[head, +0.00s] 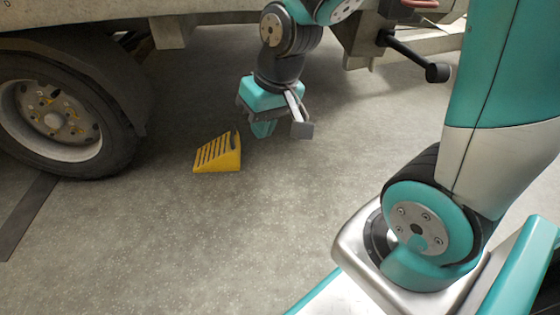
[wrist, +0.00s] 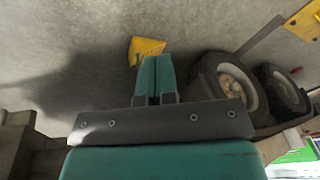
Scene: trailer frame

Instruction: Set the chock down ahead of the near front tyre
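The yellow wedge chock (head: 217,156) with dark slots sits on the floor to the right of the near front tyre (head: 112,125), with a floor gap between them. Its tall end faces away from the tyre. My gripper (head: 263,130) is just right of the chock in the head view, pointing down, apart from it and holding nothing. In the wrist view the two teal fingers (wrist: 155,60) lie together, and the chock (wrist: 144,49) shows just past their tips. The tyre shows there to the right (wrist: 232,85).
The trailer body (head: 75,38) overhangs the tyre and the back of the scene. A dark bar with a round end (head: 437,72) juts out at upper right. A second tyre (wrist: 285,90) shows in the wrist view. The floor (head: 200,235) in front is clear.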

